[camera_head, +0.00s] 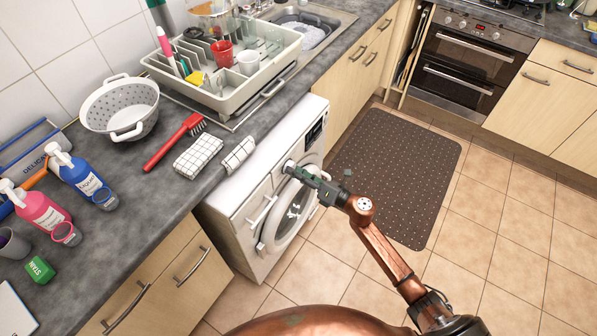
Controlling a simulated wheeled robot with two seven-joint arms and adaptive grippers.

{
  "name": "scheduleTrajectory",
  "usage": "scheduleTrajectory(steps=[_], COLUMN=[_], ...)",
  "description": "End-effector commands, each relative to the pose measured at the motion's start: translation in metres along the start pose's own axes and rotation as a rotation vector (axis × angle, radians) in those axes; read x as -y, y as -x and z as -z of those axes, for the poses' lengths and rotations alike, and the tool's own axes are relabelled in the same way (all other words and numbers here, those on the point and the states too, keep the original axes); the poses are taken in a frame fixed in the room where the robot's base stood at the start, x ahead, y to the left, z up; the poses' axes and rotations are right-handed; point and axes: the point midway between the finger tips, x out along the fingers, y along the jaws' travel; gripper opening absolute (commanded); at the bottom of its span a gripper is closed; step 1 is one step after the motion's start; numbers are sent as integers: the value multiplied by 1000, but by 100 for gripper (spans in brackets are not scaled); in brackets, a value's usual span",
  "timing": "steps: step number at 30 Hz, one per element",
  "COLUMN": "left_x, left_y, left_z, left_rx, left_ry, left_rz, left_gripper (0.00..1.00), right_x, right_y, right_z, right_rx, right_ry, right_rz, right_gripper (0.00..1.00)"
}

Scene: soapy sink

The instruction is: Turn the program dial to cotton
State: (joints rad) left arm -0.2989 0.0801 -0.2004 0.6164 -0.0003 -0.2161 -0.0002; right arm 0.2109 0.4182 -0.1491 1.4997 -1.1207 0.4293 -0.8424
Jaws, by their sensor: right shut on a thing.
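The white washing machine (238,222) stands under the counter, with its round door (290,215) facing the floor on the right. The program dial (289,166) is a pale round knob on the machine's upper front. My right gripper (296,171) reaches in from the lower right and is shut on the dial. Its fingers cover part of the dial, and the dial's markings are too small to read. A dark display panel (315,132) sits farther along the same front. My left gripper is out of view.
On the counter are a white dish rack (235,98), a colander (120,104), a red brush (172,142), a checked cloth (199,156) and bottles such as a blue one (75,172). A dark mat (395,170) lies on the clear tiled floor. An oven (468,62) stands at the back.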

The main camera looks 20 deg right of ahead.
Motion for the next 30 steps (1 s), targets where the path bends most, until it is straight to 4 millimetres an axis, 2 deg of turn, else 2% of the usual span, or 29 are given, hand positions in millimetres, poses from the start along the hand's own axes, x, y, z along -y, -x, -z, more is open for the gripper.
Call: scheduleTrajectory(steps=[6,15,30], left_x=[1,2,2], left_y=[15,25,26], left_z=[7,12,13], left_rx=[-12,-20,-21], left_ry=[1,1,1], left_rz=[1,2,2], left_gripper=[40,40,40], right_x=[-2,0,1], right_y=[0,0,0], right_z=[-4,-3,-2], right_rx=[-8,-17,-19], right_ry=[-135,-257,-287], right_rz=[2,5,6], right_gripper=[12,12,12])
